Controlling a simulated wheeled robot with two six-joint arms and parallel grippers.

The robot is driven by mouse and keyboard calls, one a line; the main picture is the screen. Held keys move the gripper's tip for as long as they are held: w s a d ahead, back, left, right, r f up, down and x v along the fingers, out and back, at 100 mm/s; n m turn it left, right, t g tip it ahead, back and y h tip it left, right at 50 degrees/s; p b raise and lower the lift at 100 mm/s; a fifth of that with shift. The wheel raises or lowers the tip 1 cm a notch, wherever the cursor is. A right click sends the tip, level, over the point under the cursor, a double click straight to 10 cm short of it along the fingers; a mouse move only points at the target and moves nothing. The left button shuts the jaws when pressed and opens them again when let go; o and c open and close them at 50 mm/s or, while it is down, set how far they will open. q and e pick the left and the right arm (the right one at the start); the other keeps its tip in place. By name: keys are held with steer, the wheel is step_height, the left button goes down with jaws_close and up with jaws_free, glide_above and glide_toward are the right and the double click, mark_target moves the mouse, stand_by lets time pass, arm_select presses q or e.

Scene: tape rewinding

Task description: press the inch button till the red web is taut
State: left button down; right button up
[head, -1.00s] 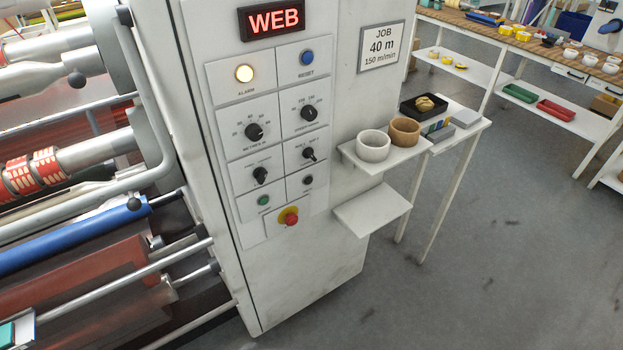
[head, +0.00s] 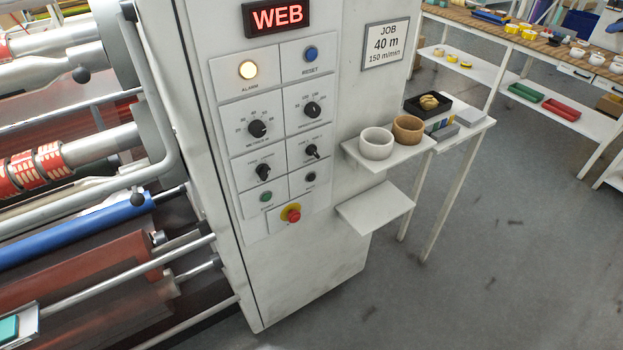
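The control panel (head: 225,140) is on the white cabinet. A small black button (head: 311,176) sits right of the green button (head: 266,197); its label is too small to read, so I cannot confirm it is the inch button. The red web (head: 85,285) shows as reddish-brown sheet among the rollers at lower left. Bars partly cover it, and I cannot tell whether it is taut. The display (head: 277,16) reads WEB in red, and the alarm lamp (head: 248,70) glows pale yellow. Neither of my grippers is in view.
A red stop button (head: 293,214) on a yellow ring is below the small buttons. A shelf with a white cup (head: 376,144) and a brown cup (head: 407,130) juts out right of the panel, above an empty lower shelf (head: 375,209). The floor to the right is clear.

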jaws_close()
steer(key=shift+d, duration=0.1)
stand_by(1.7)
